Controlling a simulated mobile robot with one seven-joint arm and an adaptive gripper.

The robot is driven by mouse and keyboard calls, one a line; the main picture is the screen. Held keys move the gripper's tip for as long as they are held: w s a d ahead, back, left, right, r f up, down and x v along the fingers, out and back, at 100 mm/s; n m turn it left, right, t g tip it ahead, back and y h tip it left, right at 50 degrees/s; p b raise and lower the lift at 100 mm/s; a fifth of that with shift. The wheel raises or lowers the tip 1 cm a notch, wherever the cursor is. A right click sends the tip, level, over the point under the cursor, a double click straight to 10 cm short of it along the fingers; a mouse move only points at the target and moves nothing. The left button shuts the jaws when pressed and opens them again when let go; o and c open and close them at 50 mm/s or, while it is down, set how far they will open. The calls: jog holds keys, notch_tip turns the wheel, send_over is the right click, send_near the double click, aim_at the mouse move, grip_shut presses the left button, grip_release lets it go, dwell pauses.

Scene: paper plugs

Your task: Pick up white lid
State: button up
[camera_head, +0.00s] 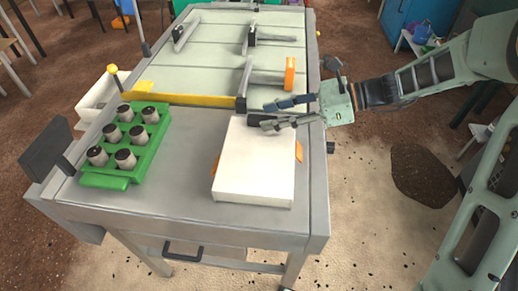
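The white lid (254,165) is a large, flat-topped white block shape near the front right of the grey workbench. Small orange pieces (298,152) stick out at its left and right sides. What lies under it is hidden. My gripper (260,114) reaches in from the right at the lid's far edge. Its two dark fingers are spread apart with nothing visible between them. The nearer finger overlaps the lid's far right corner in the picture. I cannot tell whether it touches the lid.
A green tray (105,180) with several dark-topped cylinders stands at the bench's left. A yellow bar (190,100) crosses the bench behind the lid. Clamps and an orange piece (290,73) are farther back. Grey bench surface (185,180) is clear between tray and lid.

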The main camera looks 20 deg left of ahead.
aim_at(266, 117)
jog(key=shift+x, duration=1.55)
jog(key=shift+s, duration=0.1)
jog(key=shift+c, duration=0.4)
grip_shut()
